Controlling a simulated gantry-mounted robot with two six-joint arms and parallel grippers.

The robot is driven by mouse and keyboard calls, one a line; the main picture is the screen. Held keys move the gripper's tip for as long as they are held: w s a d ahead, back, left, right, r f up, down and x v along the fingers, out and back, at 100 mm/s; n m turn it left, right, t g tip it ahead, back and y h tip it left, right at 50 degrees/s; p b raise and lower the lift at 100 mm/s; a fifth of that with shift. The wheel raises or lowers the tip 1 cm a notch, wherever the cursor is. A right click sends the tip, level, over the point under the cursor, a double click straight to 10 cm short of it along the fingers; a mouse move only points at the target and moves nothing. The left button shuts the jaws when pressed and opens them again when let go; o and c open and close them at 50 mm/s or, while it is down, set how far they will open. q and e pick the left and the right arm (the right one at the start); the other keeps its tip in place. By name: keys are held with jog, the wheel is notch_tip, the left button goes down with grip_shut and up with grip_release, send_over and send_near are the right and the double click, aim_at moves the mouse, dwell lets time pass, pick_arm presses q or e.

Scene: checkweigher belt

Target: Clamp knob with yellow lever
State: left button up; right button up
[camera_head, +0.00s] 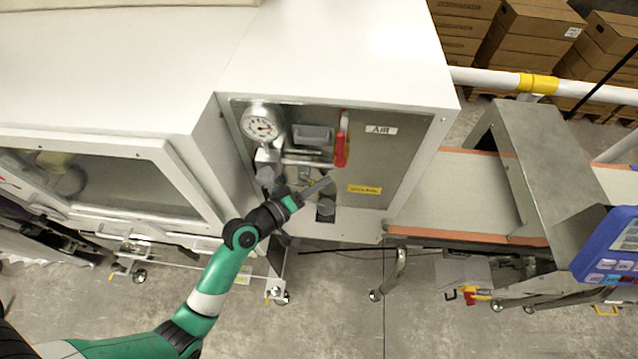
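My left gripper (318,187) reaches up from the lower left into the open-fronted air panel (405,155). Its grey finger end lies in front of the lower middle fittings, and I cannot tell the gap between the fingers or whether they touch anything. A small yellowish bit (313,181) shows right by the fingertips; it may be part of the knob or yellow lever, but it is too small and covered to tell. A red lever (341,150) hangs upright just above and right of the gripper. My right gripper is not in view.
A round pressure gauge (261,125) and a grey block (313,136) sit above the gripper. A yellow label (364,189) and a white AIR label (381,130) are on the panel's right. The cabinet's side walls frame the recess. A conveyor belt (450,195) runs to the right.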

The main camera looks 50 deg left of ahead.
pick_arm(q)
grip_shut()
jog(key=shift+r+m+p, duration=0.1)
jog(key=shift+m+p, duration=0.2)
jog(key=shift+p, duration=0.6)
jog(key=shift+s+a+f+m+g+y+p, duration=0.45)
jog(key=shift+m+g+y+p, duration=0.6)
jog(key=shift+p, duration=0.95)
jog(key=shift+s+a+f+m+g+y+p, duration=0.5)
jog(key=shift+m+g+p, duration=0.3)
jog(key=shift+g+p, duration=0.9)
jog(key=shift+s+a+f+m+g+y+p, duration=0.3)
jog(key=shift+a+m+g+y+p, duration=0.45)
jog(key=shift+p, duration=1.6)
jog(key=shift+d, duration=0.2)
